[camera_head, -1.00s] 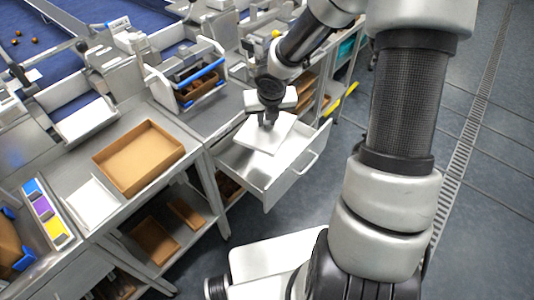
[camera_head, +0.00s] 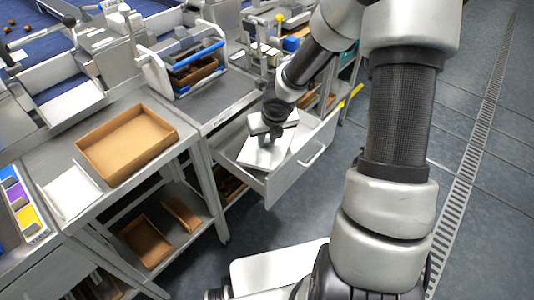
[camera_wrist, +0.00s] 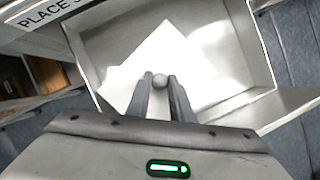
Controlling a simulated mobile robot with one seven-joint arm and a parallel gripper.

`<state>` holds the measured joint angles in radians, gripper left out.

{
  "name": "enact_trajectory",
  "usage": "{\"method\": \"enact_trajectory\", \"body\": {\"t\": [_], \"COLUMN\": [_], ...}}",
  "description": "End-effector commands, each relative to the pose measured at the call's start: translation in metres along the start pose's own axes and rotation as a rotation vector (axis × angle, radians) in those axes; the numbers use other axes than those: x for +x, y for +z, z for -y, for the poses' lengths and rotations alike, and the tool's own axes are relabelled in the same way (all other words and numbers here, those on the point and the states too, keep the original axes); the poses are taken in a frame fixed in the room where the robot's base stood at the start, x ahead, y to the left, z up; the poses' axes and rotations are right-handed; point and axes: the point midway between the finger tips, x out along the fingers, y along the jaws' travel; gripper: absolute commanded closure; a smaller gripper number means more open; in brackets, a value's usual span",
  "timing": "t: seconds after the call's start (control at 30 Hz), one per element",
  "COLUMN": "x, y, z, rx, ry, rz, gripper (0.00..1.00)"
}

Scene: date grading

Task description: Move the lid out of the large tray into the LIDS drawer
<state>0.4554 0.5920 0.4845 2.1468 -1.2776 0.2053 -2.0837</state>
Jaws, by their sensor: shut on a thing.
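The lid is a flat white square panel (camera_head: 262,153) with a round grey knob (camera_wrist: 160,80). My gripper (camera_head: 266,137) is shut on the lid by its knob, as the wrist view shows, with one dark finger (camera_wrist: 160,87) on each side. The lid is in or just over the open metal drawer (camera_head: 296,172); I cannot tell whether it touches the drawer floor. In the wrist view the lid lies tilted across the drawer's left part. The large brown tray (camera_head: 128,168) on the bench is empty.
A white flat piece (camera_head: 70,192) lies beside the tray. Brown boxes (camera_head: 146,242) stand on the shelf below. A label reading "PLACE S…" (camera_wrist: 45,12) is on the bench edge beside the drawer. Bare floor (camera_head: 300,215) lies in front of the drawer.

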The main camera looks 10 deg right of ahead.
Motion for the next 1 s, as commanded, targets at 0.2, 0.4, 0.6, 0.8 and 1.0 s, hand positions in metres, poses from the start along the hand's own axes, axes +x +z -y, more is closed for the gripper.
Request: {"method": "enact_trajectory", "body": {"t": [0.2,0.4,0.6,0.8,1.0], "x": [0.032,0.041,0.041,0.042,0.042], "y": [-0.013,-0.017,-0.017,-0.017,-0.017], "z": [-0.001,0.000,0.000,0.000,0.000], "rx": [-0.001,0.000,0.000,0.001,0.001], "ry": [0.001,0.000,0.000,0.000,0.000], "rz": [-0.001,0.001,0.000,0.000,0.000], "gripper": [1.00,1.00,1.00,0.61,0.61]}}
